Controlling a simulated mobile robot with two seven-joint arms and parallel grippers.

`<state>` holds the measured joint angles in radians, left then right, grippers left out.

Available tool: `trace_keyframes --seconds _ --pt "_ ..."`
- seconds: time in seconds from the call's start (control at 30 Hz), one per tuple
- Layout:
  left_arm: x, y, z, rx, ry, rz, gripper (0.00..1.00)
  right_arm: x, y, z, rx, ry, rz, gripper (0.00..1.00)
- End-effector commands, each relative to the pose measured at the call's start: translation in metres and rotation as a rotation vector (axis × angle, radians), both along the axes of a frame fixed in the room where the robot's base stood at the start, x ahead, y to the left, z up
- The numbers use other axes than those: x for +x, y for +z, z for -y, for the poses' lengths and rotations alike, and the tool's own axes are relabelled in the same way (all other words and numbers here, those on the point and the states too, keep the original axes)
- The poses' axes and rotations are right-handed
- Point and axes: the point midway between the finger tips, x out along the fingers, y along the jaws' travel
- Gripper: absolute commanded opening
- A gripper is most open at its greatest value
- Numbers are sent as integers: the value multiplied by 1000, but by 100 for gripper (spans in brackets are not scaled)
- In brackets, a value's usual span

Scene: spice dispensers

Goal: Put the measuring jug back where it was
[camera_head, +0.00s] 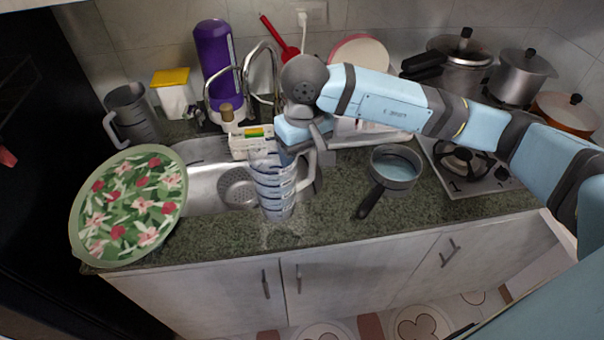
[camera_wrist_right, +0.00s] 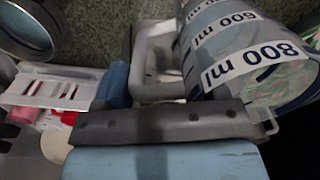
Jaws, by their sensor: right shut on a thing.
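The clear measuring jug (camera_head: 275,190), with white bands of marks, is upright in front of the sink's right part. It also shows in the wrist view (camera_wrist_right: 225,45), where its "800 ml" band can be read. My right gripper (camera_head: 308,150) is shut on the jug's pale handle, which shows in the wrist view (camera_wrist_right: 152,65). I cannot tell whether the jug's base touches the counter or hangs just above it. My left gripper is not in view.
A floral tray (camera_head: 130,205) covers the left counter. A grey pitcher (camera_head: 131,115) stands behind it. A saucepan (camera_head: 397,168) sits right of the jug, beside the stove (camera_head: 490,183). The sink (camera_head: 205,190) lies behind the jug. Some front counter (camera_head: 330,212) is clear.

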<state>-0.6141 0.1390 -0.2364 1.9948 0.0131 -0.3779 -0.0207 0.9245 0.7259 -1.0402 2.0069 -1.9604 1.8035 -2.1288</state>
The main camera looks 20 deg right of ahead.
Motion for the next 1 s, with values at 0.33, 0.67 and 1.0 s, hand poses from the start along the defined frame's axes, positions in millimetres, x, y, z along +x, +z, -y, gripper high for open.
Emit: trace_keyframes --seconds 0.33,0.67,1.0 --pt "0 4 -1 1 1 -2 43 0 -31 0 1 1 -1 8" --pt "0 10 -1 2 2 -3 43 0 -68 -1 1 1 2 8" --pt "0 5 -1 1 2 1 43 0 -72 0 1 2 2 8"
